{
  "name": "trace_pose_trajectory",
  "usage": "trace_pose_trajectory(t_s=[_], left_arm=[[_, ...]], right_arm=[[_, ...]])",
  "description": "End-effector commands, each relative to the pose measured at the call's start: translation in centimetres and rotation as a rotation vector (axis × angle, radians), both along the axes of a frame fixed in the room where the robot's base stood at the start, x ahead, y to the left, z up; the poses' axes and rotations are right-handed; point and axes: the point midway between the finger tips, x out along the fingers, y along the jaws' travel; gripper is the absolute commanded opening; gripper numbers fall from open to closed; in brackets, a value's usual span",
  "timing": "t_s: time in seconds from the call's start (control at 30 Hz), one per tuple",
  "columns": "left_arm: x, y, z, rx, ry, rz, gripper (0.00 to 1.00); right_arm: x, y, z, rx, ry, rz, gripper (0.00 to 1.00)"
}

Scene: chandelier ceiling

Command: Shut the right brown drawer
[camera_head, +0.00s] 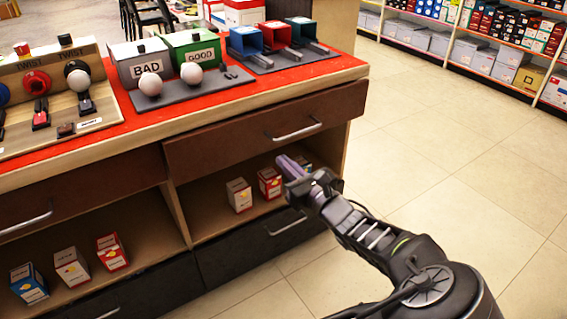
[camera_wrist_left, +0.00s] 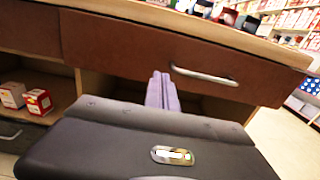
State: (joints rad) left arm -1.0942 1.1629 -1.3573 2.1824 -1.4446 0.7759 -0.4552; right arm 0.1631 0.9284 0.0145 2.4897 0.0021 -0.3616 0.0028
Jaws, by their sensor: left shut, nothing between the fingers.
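The right brown drawer (camera_head: 235,135) is the upper front on the right half of the cabinet, with a silver bar handle (camera_head: 295,132). Its front appears to stand a little out from the cabinet; how far is hard to tell. It also fills the upper part of the left wrist view (camera_wrist_left: 130,45). My left gripper (camera_head: 292,167) is shut and empty, its light purple fingers together. It is below the drawer's handle, in front of the open shelf. In the left wrist view the fingertips (camera_wrist_left: 163,90) point at the drawer's lower edge, left of the handle; contact cannot be told. My right gripper is not in view.
Small boxes (camera_head: 239,195) stand on the open shelf under the drawer. A black drawer (camera_head: 250,250) is below it. The red countertop (camera_head: 290,78) carries bins and switch boxes. The tiled floor (camera_head: 450,150) to the right is clear.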

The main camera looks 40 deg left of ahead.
Motion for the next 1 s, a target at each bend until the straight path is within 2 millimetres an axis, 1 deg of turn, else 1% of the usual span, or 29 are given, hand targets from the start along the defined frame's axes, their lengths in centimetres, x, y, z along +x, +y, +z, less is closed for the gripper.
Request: trace_pose_trajectory(t_s=[0.03,0.17,0.4,0.5,0.6,0.73,1.0], left_arm=[[0.1,0.8,-0.3,0.002,-0.002,0.005,0.00],[0.8,3.1,-0.4,0.001,0.000,0.004,0.00],[2.2,7.8,-0.4,0.001,0.000,0.005,0.00],[2.7,9.4,-0.4,0.001,0.000,0.003,0.00],[3.1,10.6,-0.3,0.001,0.000,0.003,0.00],[3.4,11.4,-0.1,0.000,0.000,0.001,0.00],[3.4,11.6,0.0,0.000,0.000,0.001,0.00]], right_arm=[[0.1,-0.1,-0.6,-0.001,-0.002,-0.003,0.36],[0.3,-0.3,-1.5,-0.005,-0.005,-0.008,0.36],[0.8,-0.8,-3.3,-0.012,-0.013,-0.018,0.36],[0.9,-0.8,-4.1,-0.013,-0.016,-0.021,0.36],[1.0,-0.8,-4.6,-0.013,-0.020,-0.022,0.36],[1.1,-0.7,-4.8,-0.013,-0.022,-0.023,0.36],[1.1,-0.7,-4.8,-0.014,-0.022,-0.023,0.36]])
